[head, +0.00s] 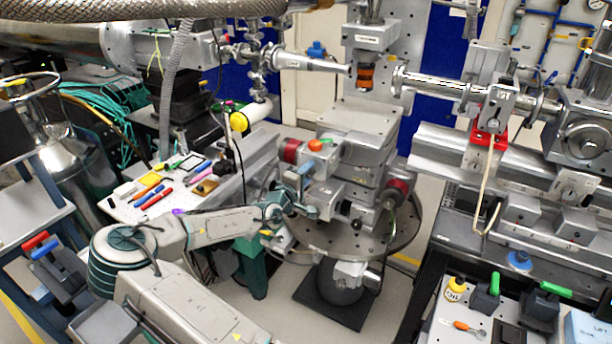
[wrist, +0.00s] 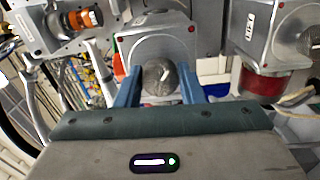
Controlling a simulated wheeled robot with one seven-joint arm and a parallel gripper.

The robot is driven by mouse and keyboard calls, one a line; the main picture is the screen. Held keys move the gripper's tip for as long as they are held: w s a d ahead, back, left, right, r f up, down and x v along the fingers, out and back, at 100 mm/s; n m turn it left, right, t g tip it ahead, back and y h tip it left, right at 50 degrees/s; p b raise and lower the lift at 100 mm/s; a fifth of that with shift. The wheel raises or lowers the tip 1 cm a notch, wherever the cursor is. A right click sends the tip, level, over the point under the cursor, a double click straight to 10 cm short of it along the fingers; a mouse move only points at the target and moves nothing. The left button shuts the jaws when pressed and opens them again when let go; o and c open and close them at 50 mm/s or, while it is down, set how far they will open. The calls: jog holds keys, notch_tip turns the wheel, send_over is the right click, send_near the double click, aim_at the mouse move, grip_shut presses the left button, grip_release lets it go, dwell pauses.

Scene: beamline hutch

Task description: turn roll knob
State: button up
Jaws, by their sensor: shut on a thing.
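In the wrist view a round grey knob (wrist: 160,77) with a pale mark on its face sits on the front of a grey motor housing (wrist: 150,44). I take it for the roll knob, though I read no label. My gripper (wrist: 159,80) has its two blue fingers on either side of the knob, shut on it. In the head view my gripper (head: 302,185) is at the left side of the grey stage stack (head: 358,135). The knob is hidden there behind my gripper and arm.
A red knob (head: 398,187) sticks out at the stack's right, and a red cylinder (head: 291,150) and an orange knob (head: 319,145) at its left. A table (head: 125,212) with pens and tools stands left. A metal beam pipe (head: 435,84) runs at upper right.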

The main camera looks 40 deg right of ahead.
jog(key=shift+s, duration=0.1)
dwell(0.3)
jog(key=o, duration=1)
jog(key=shift+d, duration=0.1)
jog(key=b+v, duration=0.2)
jog(key=v, duration=1.2)
jog(key=shift+f, duration=0.1)
jog(key=shift+d, duration=0.1)
